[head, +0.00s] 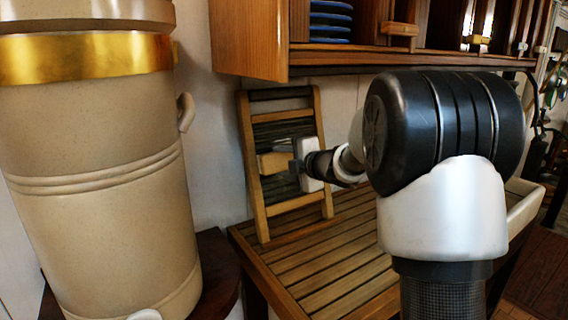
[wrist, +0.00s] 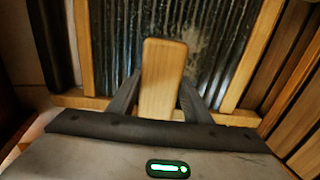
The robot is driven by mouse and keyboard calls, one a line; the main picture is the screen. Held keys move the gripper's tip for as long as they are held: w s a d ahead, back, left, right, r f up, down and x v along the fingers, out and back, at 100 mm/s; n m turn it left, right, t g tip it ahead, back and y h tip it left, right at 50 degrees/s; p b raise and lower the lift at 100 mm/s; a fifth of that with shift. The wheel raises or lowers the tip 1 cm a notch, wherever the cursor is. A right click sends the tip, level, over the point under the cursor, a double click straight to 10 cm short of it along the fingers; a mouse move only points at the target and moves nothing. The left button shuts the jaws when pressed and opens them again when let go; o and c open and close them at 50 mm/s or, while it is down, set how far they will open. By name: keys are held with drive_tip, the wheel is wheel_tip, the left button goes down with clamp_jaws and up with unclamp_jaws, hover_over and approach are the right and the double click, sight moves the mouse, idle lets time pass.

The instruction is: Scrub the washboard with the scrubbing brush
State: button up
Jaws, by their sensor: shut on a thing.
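The washboard (head: 250,133) stands upright, leaning back against the wall on the slatted wooden counter. It has a wooden frame and a dark ribbed panel (wrist: 216,50), seen close in the wrist view. My gripper (head: 293,165) is in front of the panel, shut on the scrubbing brush (head: 272,162). In the wrist view the brush shows as a pale wooden block (wrist: 162,75) between the two fingers (wrist: 158,100). The brush is at or very near the panel. Its bristles are hidden, so I cannot tell whether they touch.
A large beige crock (head: 90,180) with a gold band stands at the left on a dark stand. The slatted counter (head: 320,245) is bare in front. A wooden cupboard (head: 250,40) with stacked blue plates (head: 330,20) hangs above the washboard.

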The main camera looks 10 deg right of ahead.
drive_tip(key=w+d+p, duration=0.4)
drive_tip(key=d, duration=0.5)
drive_tip(key=shift+d+p, duration=0.4)
idle(0.4)
drive_tip(key=shift+v, duration=2.9)
drive_tip(key=v, duration=0.3)
